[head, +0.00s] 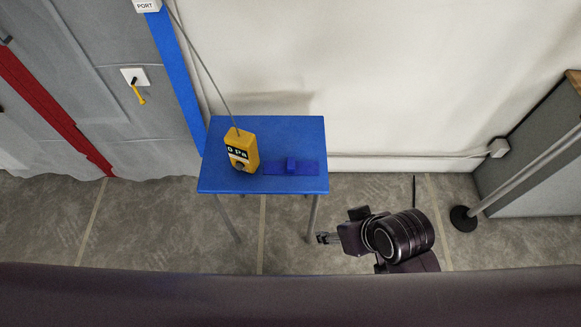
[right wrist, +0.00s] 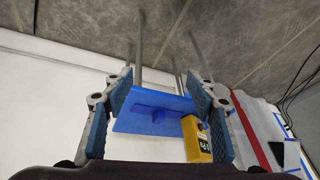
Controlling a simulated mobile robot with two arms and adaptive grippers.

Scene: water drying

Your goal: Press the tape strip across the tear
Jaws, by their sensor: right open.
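A dark blue strip (head: 307,168) with a small raised blue block (head: 291,165) on it lies flat on the blue table (head: 270,127). I take this as the tape strip; it also shows in the right wrist view (right wrist: 150,114). My right gripper (head: 322,238) is open and empty, in front of the table and to the right of its front right leg, apart from the strip. In the right wrist view its two fingers (right wrist: 160,88) stand wide apart, with the table seen beyond them. I cannot make out a tear in either view. My left gripper is not in view.
A yellow meter (head: 243,150) reading "0 Pa" stands left of the strip, with a thin tube rising from it. A white wall sheet (head: 400,70) stands behind the table. A post on a round black base (head: 463,218) stands at the right.

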